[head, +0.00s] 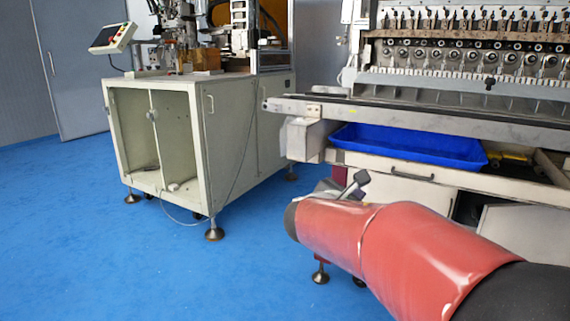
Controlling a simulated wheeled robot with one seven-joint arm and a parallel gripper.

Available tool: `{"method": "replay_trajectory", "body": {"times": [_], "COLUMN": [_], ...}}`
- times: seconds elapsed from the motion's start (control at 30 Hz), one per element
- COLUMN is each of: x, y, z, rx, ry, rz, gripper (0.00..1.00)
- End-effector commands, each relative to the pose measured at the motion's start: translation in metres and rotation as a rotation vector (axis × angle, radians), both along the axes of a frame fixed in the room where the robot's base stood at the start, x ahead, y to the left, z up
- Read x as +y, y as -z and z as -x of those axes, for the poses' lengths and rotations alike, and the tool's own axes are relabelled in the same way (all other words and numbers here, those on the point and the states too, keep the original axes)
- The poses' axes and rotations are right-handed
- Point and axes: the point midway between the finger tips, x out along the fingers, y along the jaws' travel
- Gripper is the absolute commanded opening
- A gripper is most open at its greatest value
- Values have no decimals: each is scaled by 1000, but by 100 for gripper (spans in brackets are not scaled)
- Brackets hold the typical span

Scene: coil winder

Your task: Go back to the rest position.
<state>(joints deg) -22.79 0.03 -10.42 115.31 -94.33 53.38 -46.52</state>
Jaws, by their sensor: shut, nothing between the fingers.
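My red arm (400,245) reaches in from the lower right of the head view, in front of the winding machine on the right. What appears to be my gripper (358,182) shows only in part, as a small grey piece just above the arm. It looks shut, and I see nothing held in it. The rest of it is hidden behind the arm. It appears in front of the machine's lower cabinet, below a blue tray; I cannot tell how far apart they are.
The coil winder (490,50) has a long front rail (420,118). A blue tray (410,148) sits below it, above a drawer (390,180). A pale cabinet machine (240,125) with an open front stands left of centre. Blue floor (100,240) is clear at the left.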

Motion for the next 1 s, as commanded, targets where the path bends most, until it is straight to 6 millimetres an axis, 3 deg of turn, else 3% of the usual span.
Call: {"method": "replay_trajectory", "body": {"times": [0.03,0.1,0.2,0.33,0.5,0.6,0.73,1.0], "x": [-18,-33,-40,-28,10,32,50,57], "y": [3,16,39,66,92,100,104,106], "z": [27,67,121,186,250,273,287,291], "rx": [-36,-94,-181,-303,-449,-507,-547,-557], "ry": [77,198,381,631,953,1102,1223,1268], "rz": [-151,-389,-719,-1125,-1584,-1774,-1918,-1967], "gripper": [0,0,0,0,0,0,0,0]}}
